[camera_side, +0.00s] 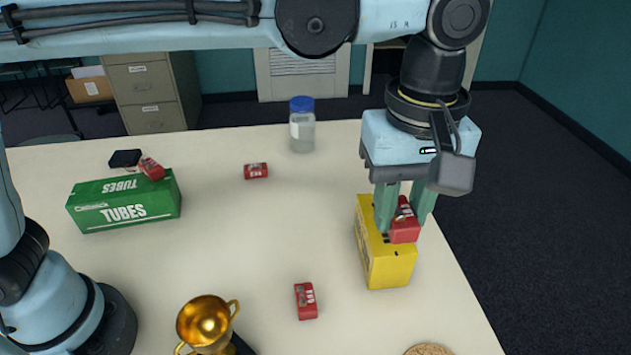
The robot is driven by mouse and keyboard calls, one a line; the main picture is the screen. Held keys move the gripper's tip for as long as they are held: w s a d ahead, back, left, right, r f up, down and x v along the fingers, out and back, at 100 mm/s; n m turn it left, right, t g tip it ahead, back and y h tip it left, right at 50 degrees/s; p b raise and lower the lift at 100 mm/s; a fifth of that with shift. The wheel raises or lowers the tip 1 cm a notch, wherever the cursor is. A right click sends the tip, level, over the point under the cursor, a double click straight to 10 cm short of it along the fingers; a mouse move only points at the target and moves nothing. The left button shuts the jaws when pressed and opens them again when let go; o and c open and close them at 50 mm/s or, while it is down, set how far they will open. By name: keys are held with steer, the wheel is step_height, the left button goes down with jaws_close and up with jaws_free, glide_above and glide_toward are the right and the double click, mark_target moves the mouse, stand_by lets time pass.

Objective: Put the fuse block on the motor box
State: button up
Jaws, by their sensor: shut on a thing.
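My gripper (403,212) is shut on a small red block (405,230), taken to be the fuse block, with its fingers pointing down. The block is at the top of a yellow box (388,266), which looks to be the motor box; its label cannot be read from here. The block appears over or on the box top; whether it touches cannot be told. Other red blocks of like look lie about: one on the table (256,171), one nearer the front (306,300), and one on the green TUBES box (151,168).
A green TUBES box (125,205) stands at left, with a black item (125,158) behind it. A jar with a blue lid (302,130) stands at the back. A gold trophy (205,322) and a cork disc (428,350) are at the front. The table's middle is clear.

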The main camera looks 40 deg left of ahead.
steer(key=w+a+f, duration=0.1)
steer(key=w+f, duration=0.1)
steer(key=w, duration=0.1)
steer(key=w+a+f, duration=0.2)
steer(key=w, duration=0.1)
steer(key=w+a+f, duration=0.2)
steer(key=w+f, duration=0.1)
steer(key=w, duration=0.1)
steer(key=shift+a, duration=0.1)
steer(key=shift+f, duration=1.9)
steer(key=shift+f, duration=0.15)
steer(key=o, duration=1)
steer(key=shift+o, duration=0.2)
